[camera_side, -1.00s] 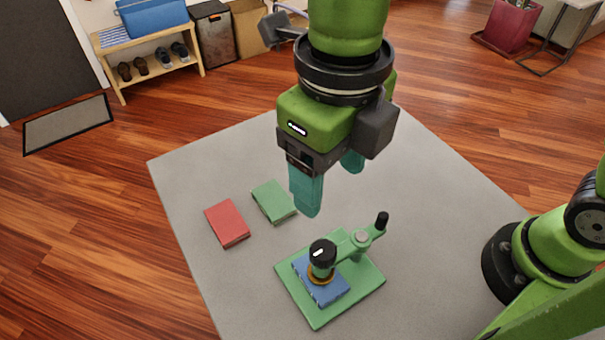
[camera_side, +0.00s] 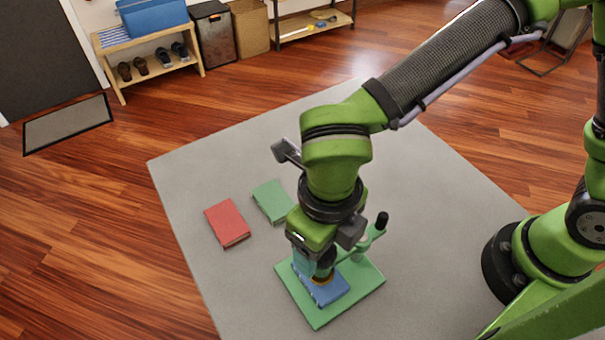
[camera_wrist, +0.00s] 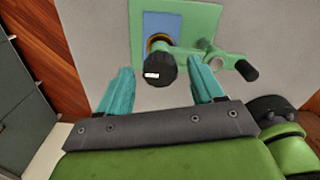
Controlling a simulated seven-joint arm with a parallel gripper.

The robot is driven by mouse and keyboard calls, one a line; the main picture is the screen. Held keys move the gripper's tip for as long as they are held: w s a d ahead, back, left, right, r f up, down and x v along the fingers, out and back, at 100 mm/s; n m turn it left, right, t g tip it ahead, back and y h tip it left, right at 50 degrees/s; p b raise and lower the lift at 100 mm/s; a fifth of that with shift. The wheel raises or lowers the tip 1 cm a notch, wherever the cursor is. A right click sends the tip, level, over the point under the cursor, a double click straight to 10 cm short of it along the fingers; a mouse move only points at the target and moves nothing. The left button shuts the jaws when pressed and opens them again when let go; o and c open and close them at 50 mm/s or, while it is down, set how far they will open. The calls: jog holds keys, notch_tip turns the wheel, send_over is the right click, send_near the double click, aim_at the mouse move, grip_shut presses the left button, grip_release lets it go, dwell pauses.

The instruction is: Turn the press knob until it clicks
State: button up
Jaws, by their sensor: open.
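The press has a green base (camera_side: 320,313) with a blue book (camera_side: 328,292) lying on it. Its black knob with a white mark (camera_wrist: 160,70) shows in the wrist view, above a brass-coloured ring. In the side view the knob is mostly hidden by my gripper. A side arm of the press ends in a black handle (camera_side: 382,220). My gripper (camera_wrist: 163,84) is open, with one teal finger on each side of the knob and visible space between each finger and the knob. In the side view it points down over the press.
A red book (camera_side: 227,222) and a green book (camera_side: 272,200) lie on the grey table (camera_side: 220,165) to the left of the press. The press's side arm and handle stand close to my gripper's right. The back of the table is clear.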

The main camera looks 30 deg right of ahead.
jog(key=c, duration=1.1)
jog(key=shift+m, duration=0.3)
